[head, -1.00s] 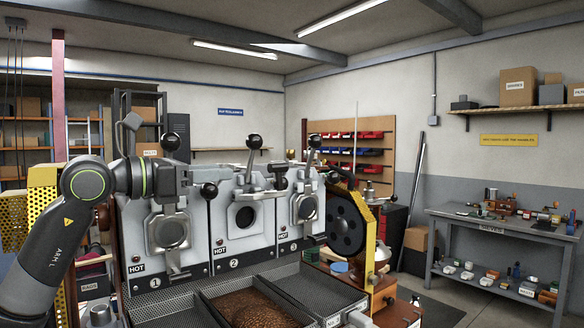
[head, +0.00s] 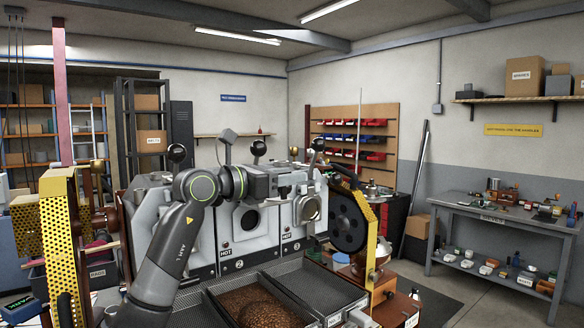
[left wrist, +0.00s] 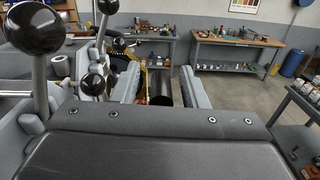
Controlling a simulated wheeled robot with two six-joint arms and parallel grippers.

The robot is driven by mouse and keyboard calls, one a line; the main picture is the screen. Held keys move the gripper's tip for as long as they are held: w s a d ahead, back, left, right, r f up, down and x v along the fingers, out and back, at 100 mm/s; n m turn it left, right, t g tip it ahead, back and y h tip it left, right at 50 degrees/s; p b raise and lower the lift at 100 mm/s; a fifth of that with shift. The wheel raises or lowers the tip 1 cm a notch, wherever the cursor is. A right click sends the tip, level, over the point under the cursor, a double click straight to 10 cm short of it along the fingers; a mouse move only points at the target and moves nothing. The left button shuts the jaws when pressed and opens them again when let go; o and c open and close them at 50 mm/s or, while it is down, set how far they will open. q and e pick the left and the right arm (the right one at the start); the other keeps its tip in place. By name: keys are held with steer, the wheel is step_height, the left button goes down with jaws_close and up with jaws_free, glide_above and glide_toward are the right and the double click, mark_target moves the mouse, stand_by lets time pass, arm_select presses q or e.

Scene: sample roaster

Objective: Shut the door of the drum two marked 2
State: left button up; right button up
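Drum two, marked 2 (head: 239,264), is the middle unit of the roaster in the head view. Its round opening (head: 250,220) shows dark, with no door across it. I cannot clearly make out its door; my left arm hides the area left of and above the opening. My left gripper (head: 299,181) reaches rightward across the upper front of drums two and three, above the opening. The left wrist view shows its two grey fingers (left wrist: 160,88) apart with nothing held. A black ball-topped lever (left wrist: 36,28) stands close at the left there. My right gripper is in neither view.
Drum three's round-windowed door (head: 309,208) stands to the right, just below the gripper. A black wheel (head: 347,222) with a yellow guard is beyond it. A tray of brown beans (head: 250,305) lies below drum two. Ball-topped levers (head: 259,147) rise above the drums.

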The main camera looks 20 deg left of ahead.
arm_select(q)
steer(key=shift+x, duration=0.8)
steer(key=shift+c, duration=0.3)
jaws_close()
